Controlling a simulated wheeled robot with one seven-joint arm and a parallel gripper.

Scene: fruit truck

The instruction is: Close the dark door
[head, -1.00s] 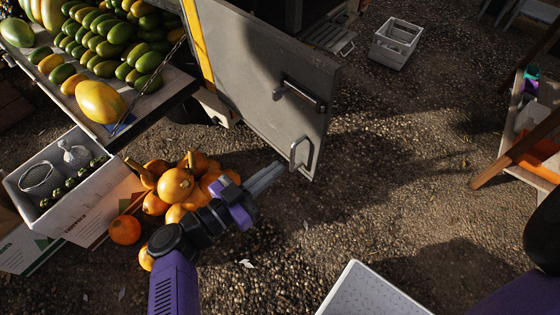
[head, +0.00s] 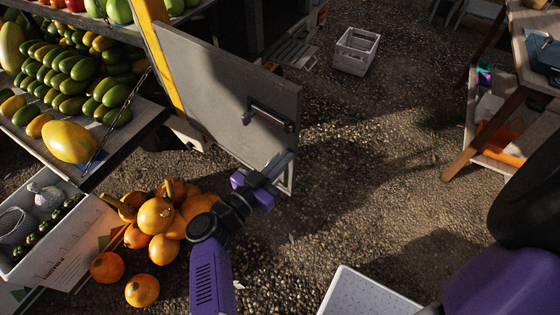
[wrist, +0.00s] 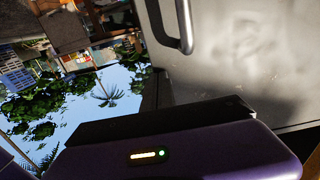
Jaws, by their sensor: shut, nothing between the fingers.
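The dark grey door (head: 215,80) stands open at the side of the fruit truck, beside a yellow post. It has a bar handle (head: 268,118) on its face. A handle with a curved end (wrist: 183,25) shows on the door panel (wrist: 240,60) in the wrist view. My gripper (head: 280,165) is shut and empty, at the door's lower right corner in the head view. It overlaps the panel there and hides part of it. I cannot tell whether the fingers touch the door.
Orange pumpkins (head: 155,215) lie on the gravel left of my arm. A fruit shelf (head: 110,150) and a white crate (head: 70,240) stand at the left. A grey crate (head: 356,52) stands behind the door, and a wooden table (head: 485,135) at the right. Gravel between is clear.

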